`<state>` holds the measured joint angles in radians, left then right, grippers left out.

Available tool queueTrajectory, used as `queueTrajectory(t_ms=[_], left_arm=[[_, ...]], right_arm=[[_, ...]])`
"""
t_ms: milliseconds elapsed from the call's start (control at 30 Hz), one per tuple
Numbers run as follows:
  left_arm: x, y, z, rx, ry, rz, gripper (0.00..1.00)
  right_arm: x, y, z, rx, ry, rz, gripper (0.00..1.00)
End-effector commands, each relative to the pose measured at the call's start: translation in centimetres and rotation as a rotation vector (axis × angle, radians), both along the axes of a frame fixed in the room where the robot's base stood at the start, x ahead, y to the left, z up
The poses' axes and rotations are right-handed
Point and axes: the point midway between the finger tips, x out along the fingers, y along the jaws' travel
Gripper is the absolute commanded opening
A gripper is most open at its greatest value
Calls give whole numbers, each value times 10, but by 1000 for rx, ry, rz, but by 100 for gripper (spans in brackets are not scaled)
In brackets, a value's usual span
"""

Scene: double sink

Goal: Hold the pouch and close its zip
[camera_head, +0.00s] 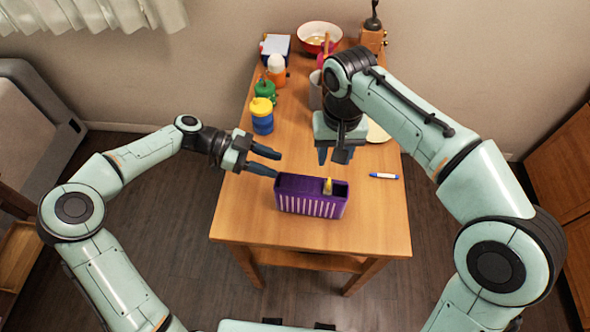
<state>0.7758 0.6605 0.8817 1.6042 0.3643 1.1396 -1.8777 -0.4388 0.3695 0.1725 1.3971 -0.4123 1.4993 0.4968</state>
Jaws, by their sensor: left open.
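The pouch (311,196) is a purple, box-shaped holder with white stripes on its front. It stands upright near the front of the wooden table. Its top looks open on the right, where a small yellow item (327,186) sticks up; I cannot make out a zip. My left gripper (277,164) is open and empty, its fingers pointing right just beyond the pouch's upper left corner. I cannot tell whether the lower fingertip touches it. My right gripper (334,156) points down above the table behind the pouch; its jaw gap is unclear.
A blue and white pen (384,176) lies right of the pouch. Yellow-blue (262,116), green (265,90) and orange-white (276,70) containers line the left edge. A red bowl (318,38) and wooden grinder (372,38) stand at the back. The front strip is clear.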

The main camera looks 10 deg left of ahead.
Motion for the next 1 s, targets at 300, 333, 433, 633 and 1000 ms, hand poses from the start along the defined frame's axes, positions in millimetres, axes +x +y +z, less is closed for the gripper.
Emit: queueTrajectory(t_ms=[300, 333, 433, 633, 1000], left_arm=[[-5, -59, -24, 0, 2, -5, 44], [-6, -63, -26, 0, 2, -5, 44], [-6, -75, -31, -1, 3, -3, 44], [-7, -87, -36, 1, 1, -1, 44], [-7, -89, -37, 1, 2, 1, 21]], right_arm=[[0, 0, 0, 0, 0, 0, 43], [0, 0, 0, 0, 0, 0, 43], [0, 0, 0, 0, 0, 0, 43], [0, 0, 0, 0, 0, 0, 43], [0, 0, 0, 0, 0, 0, 43]])
